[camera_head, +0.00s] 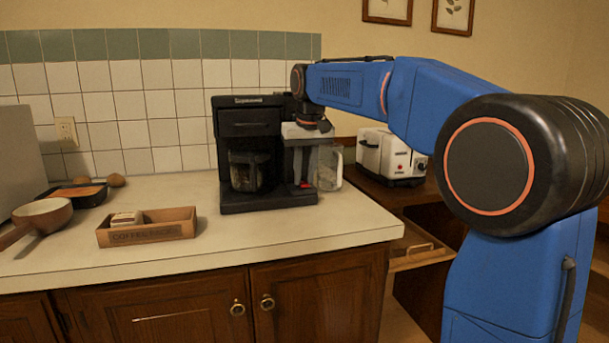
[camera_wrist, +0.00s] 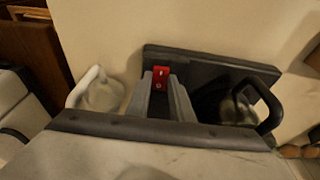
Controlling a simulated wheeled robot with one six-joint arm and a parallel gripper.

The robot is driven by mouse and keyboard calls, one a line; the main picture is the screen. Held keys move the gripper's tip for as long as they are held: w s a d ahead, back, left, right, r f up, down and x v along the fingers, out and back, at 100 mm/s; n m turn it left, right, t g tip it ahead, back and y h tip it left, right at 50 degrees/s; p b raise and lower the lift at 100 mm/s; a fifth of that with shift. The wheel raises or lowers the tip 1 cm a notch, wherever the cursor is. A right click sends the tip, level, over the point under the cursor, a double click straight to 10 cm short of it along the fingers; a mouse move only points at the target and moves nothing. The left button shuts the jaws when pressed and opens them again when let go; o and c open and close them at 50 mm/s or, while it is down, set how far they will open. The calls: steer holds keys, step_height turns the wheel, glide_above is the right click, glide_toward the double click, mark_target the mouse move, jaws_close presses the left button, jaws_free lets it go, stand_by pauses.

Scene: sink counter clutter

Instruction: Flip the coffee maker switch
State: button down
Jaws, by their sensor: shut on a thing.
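The black coffee maker (camera_head: 250,118) stands on the counter against the tiled wall, with a dark glass carafe (camera_head: 247,172) in it. In the wrist view its dark body (camera_wrist: 205,62) lies beyond my gripper, and the black carafe handle (camera_wrist: 262,100) is to the right. The red switch (camera_wrist: 161,76) sits at the tips of my gripper. My gripper (camera_wrist: 163,88) points down at the coffee maker's right side, its fingers closed about the red switch.
A clear pitcher with a white handle (camera_head: 328,168) stands close to the right of my gripper, near the counter's right end. A white toaster (camera_head: 392,155) is farther right. A wooden box (camera_head: 150,231), a pan (camera_head: 42,213) and a dark tray (camera_head: 75,194) are on the left.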

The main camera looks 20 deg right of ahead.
steer(key=c, duration=1.6)
jaws_free()
steer(key=shift+o, duration=0.2)
steer(key=shift+r, duration=0.1)
steer(key=v, duration=1.7)
steer(key=shift+s, duration=0.1)
steer(key=s+d+f+t, duration=0.1)
steer(key=s+d+f, duration=0.1)
steer(key=s+f, duration=1.5)
steer(key=s+d+f, duration=0.3)
steer(key=s+f, duration=1.4)
steer(key=f, duration=0.7)
steer(key=shift+s+d+t, duration=0.15)
steer(key=shift+s+t, duration=0.2)
steer(key=shift+t, duration=0.05)
